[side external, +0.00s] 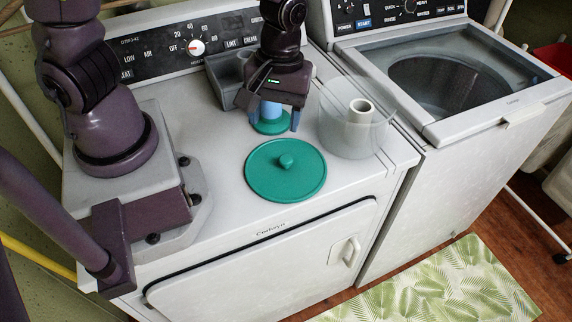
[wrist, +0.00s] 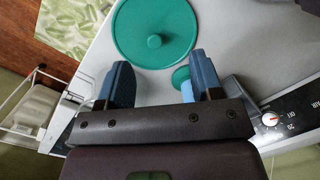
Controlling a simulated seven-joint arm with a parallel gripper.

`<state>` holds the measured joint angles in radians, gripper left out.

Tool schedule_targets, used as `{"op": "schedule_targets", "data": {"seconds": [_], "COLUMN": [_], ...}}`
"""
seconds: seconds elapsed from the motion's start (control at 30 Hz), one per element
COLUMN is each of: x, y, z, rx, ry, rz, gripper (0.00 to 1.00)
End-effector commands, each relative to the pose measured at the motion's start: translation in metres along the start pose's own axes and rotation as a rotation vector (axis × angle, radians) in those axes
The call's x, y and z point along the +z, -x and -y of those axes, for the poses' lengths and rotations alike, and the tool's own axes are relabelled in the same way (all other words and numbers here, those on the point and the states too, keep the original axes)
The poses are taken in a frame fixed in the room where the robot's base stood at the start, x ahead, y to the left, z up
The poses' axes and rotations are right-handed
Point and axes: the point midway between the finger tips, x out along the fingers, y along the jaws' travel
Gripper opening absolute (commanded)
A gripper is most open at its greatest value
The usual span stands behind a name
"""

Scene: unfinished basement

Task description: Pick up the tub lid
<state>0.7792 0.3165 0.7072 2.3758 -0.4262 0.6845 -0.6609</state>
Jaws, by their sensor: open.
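The tub lid (side external: 262,178) is a flat round green disc with a small knob in its middle. It lies on the white dryer top near the front edge, and also shows in the wrist view (wrist: 135,35), ahead of my fingertips. My gripper (side external: 278,118) is open, behind the lid and above the dryer top; its blue fingers also show in the wrist view (wrist: 160,72). A clear tub (side external: 336,135) stands to the right of the lid. I see nothing held between the fingers.
A light blue cylinder on a teal round base (side external: 268,127) stands close by my fingers. A white cylinder (side external: 359,112) shows within the clear tub's outline. A grey bin (side external: 222,72) sits by the control panel. An open-topped washer (side external: 480,110) stands at right.

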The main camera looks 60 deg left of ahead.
Motion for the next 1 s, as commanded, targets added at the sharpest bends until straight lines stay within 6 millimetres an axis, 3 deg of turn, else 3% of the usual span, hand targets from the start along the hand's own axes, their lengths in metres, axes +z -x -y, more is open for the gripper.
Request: {"op": "schedule_targets", "data": {"seconds": [0.13, 0.3, 0.47, 0.8, 1.0], "x": [-0.03, -0.037, -0.04, -0.046, -0.047], "y": [-0.01, -0.006, -0.018, -0.074, -0.086], "z": [-0.004, -0.012, -0.012, -0.015, -0.017], "rx": [0.026, 0.095, 0.097, 0.096, 0.097], "ry": [0.379, 0.598, 0.649, 0.646, 0.642], "rz": [-0.082, -0.088, -0.09, -0.088, -0.088], "gripper": [0.6, 0.6, 0.6, 0.6, 0.6]}}
